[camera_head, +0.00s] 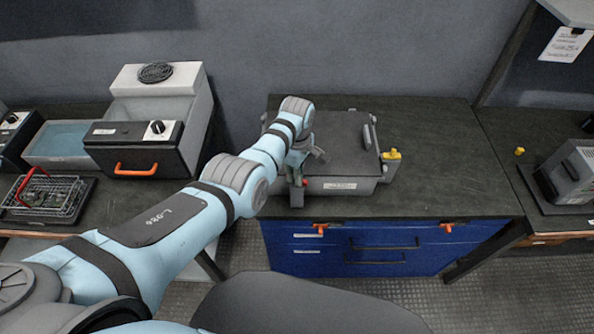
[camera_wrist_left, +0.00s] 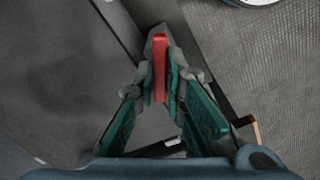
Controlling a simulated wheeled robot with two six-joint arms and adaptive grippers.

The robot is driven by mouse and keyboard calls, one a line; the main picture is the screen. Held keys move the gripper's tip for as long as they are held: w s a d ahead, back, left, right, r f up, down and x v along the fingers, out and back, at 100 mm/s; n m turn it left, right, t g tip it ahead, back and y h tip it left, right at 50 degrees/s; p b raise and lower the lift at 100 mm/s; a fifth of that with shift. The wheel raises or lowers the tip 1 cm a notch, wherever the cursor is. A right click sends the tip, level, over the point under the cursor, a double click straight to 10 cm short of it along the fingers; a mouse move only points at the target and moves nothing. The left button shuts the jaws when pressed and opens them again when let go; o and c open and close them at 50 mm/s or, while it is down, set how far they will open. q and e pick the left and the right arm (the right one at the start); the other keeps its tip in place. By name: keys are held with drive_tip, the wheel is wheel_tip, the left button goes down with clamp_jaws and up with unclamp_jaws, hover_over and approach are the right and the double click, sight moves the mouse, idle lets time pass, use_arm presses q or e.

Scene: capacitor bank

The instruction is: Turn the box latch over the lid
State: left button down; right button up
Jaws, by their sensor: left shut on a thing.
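The grey box (camera_head: 341,185) stands on the dark bench with its dark lid (camera_head: 335,138) down. My left gripper (camera_head: 297,184) is at the box's front left corner, pointing down. In the left wrist view its green-padded fingers (camera_wrist_left: 167,85) close on a narrow grey part with a red strip (camera_wrist_left: 159,68), which looks like the box latch. My left arm hides the box's left side. A yellow-topped piece (camera_head: 391,154) stands at the box's right side. My right gripper is not in view.
Blue drawers (camera_head: 350,262) with orange catches are under the bench (camera_head: 440,165). Bench space right of the box is clear. At left are a grey machine with an orange handle (camera_head: 136,171) and a wire basket (camera_head: 45,195). A grey device (camera_head: 571,175) stands at far right.

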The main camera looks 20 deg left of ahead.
use_arm(q)
drive_tip(key=m, duration=0.6)
drive_tip(key=shift+p, duration=0.4)
drive_tip(key=m, duration=0.5)
drive_tip(key=shift+m, duration=0.4)
drive_tip(key=c, duration=1.7)
unclamp_jaws()
drive_tip(key=shift+o, duration=0.2)
drive_tip(key=shift+r, duration=0.15)
wheel_tip(320, 180, up, 12)
